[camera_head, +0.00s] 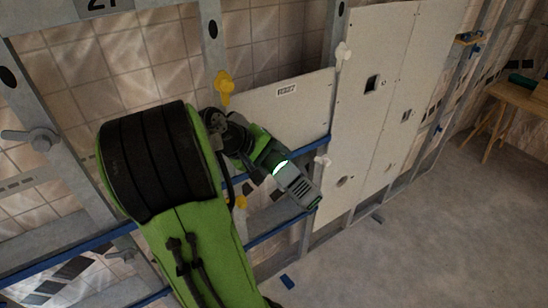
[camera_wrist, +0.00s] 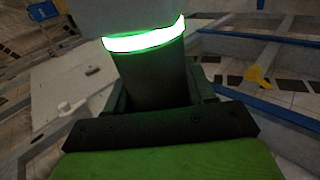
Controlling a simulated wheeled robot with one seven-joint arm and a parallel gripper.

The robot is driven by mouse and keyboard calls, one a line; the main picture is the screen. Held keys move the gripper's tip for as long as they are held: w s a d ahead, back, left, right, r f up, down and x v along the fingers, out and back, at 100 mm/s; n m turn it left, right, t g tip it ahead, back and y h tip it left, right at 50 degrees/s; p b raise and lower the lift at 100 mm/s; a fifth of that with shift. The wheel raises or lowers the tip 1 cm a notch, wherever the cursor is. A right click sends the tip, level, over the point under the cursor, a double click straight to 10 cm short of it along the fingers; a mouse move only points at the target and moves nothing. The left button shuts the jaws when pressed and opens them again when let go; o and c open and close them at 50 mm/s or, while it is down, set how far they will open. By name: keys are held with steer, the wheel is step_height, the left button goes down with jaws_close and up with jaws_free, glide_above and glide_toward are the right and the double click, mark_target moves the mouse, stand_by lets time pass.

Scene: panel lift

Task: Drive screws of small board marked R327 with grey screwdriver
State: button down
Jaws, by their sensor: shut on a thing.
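The small board (camera_head: 300,108) is a pale panel set between metal studs, with a small label at its upper middle that is too blurred to read surely. My gripper (camera_head: 262,153) is shut on the grey screwdriver (camera_head: 298,186), in front of the board's lower part. The screwdriver has a glowing green ring and its grey end slants down to the right, away from the board. In the wrist view the screwdriver (camera_wrist: 150,80) rises as a dark cylinder with the ring between the jaws of my gripper (camera_wrist: 155,110). Its tip is hidden, and contact with any screw cannot be seen.
Yellow clamps (camera_head: 223,86) sit left of the board and white clamps (camera_head: 343,51) right of it. Large pale panels (camera_head: 372,100) stand to the right. Blue rails (camera_head: 275,231) cross the frame below. A wooden table (camera_head: 508,97) is far right; the floor (camera_head: 420,230) is mostly clear.

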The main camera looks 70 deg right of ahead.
steer(key=shift+s+a, duration=1.3)
steer(key=shift+s, duration=0.15)
